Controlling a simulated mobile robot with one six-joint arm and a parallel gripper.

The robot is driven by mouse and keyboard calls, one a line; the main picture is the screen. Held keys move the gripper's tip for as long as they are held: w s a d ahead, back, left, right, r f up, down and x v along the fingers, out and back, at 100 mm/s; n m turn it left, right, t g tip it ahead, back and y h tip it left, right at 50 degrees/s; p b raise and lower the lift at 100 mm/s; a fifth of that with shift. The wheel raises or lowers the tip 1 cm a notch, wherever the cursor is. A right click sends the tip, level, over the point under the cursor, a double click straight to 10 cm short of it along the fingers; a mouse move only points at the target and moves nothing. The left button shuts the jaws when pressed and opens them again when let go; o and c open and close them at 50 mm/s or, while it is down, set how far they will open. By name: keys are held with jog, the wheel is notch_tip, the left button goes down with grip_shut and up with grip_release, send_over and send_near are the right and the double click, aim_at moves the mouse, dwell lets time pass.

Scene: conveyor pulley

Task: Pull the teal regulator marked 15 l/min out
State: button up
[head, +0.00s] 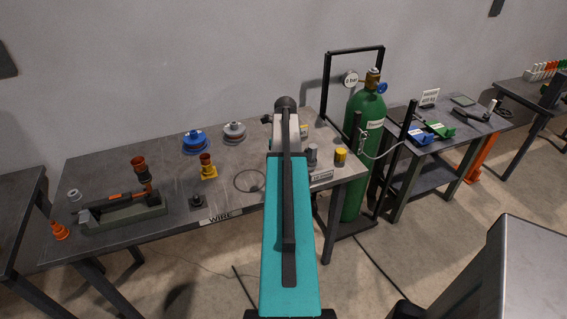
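I cannot make out a teal regulator marked 15 l/min in the head view. My own teal arm runs up the middle of the picture and hides part of the workbench behind it. My gripper's fingers do not show. A green gas cylinder (365,140) stands upright in a black frame, right of the workbench. It has a brass valve (373,78) on top, a blue knob (382,87) beside it and a round gauge (350,79) that reads 0 bar.
The grey workbench (110,165) holds blue (195,141) and grey (234,131) round parts, orange fittings (207,160), a grey-green fixture (125,216) and a yellow-topped part (340,156). A side table (440,150) holds blue and green tools. Bare floor shows in front.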

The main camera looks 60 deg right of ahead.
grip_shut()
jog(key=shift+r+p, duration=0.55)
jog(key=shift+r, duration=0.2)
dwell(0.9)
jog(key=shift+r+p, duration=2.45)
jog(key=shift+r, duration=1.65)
